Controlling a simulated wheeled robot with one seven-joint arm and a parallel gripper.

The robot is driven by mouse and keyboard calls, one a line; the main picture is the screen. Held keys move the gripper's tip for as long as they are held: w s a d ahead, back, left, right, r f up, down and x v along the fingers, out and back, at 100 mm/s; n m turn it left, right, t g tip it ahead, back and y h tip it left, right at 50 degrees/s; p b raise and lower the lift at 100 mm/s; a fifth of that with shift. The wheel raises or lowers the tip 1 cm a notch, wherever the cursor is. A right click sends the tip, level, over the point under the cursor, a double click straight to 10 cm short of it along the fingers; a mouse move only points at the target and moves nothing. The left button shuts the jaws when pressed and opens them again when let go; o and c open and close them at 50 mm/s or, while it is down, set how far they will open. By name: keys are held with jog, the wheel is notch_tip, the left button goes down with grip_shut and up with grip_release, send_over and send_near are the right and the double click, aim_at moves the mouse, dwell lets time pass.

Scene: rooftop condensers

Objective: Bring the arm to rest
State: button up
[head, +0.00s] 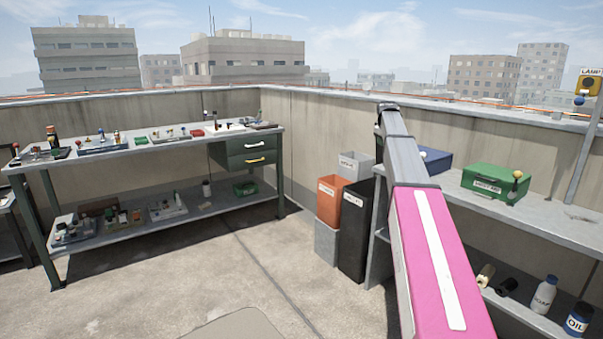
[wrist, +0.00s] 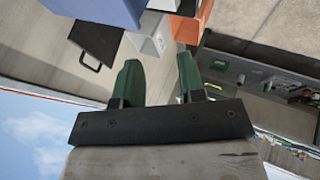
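My arm, pink and grey, reaches up and away over the right-hand shelf in the head view. My gripper shows in the wrist view (wrist: 157,85) as two green fingers on a dark bar. The fingers stand apart with a clear gap between them and nothing held. The fingertips touch nothing that I can see. In the head view the gripper itself is too small and hidden behind the arm to make out.
A shelf (head: 566,231) at the right carries a green box (head: 495,183) and a blue box (head: 436,160). Orange (head: 331,201) and black (head: 354,231) bins stand left of it. A workbench (head: 160,146) stands at the left. The middle floor is clear.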

jog(key=s+a+f+m+g, duration=0.1)
jog(key=s+a+f, duration=0.3)
jog(key=s+f, duration=0.45)
jog(key=s+a+f+m+g+y, duration=0.1)
jog(key=s+a+f, duration=0.3)
jog(key=s+f, duration=0.45)
jog(key=s+a+f+m+g, duration=0.1)
jog(key=s+a+f+m, duration=0.15)
jog(key=s+f, duration=0.6)
jog(key=s+a+f+m+g, duration=0.1)
jog(key=s+a+f, duration=0.3)
jog(key=s+f, duration=0.4)
jog(key=s+a+f+m+g+y, duration=0.1)
jog(key=s+a+f, duration=0.3)
jog(key=s+f, duration=0.5)
jog(key=s+m+g, duration=0.1)
jog(key=s, duration=0.6)
jog(key=shift+s+g, duration=0.3)
jog(key=shift+g, duration=0.1)
